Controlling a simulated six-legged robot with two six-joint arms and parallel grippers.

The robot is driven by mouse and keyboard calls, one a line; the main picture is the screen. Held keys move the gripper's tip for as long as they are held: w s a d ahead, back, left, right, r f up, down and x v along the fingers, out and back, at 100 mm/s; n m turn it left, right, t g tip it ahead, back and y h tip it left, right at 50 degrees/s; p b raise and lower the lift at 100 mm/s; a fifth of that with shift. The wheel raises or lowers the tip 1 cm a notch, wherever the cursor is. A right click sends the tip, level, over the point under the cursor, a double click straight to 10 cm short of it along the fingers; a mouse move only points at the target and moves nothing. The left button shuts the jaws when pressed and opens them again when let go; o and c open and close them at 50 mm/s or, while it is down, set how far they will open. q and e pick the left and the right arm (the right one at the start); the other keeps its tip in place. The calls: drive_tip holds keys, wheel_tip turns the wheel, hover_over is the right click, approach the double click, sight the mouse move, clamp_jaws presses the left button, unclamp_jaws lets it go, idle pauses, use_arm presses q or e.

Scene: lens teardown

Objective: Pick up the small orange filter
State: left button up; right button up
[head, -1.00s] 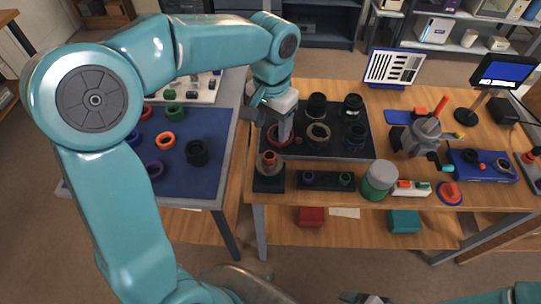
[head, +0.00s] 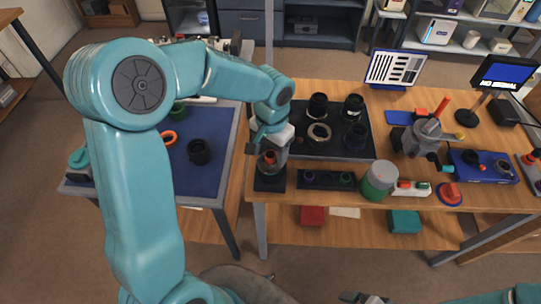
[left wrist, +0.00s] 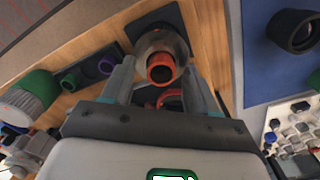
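A small orange ring-shaped filter (left wrist: 160,67) sits on top of a clear, rounded piece on a black square stand (head: 270,183). The ring also shows in the head view (head: 269,158). My left gripper (head: 271,152) is just above and beside this stand. In the left wrist view its two fingers are spread, one on each side of the orange ring, with nothing held. I cannot tell if a finger touches it. Another orange ring (head: 168,138) lies on the blue mat. My right gripper (head: 364,298) is barely in view at the bottom edge.
A black tray (head: 338,150) with several dark lens parts lies behind the stand. A black holder (head: 326,180) with purple and green rings is to the right, then a green-and-grey jar (head: 379,180). The blue mat (head: 206,180) on the left table holds a black ring (head: 199,151).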

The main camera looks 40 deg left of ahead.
use_arm(q)
drive_tip(key=c, duration=0.9)
drive_tip(key=shift+c, duration=0.2)
drive_tip(key=shift+r, duration=0.1)
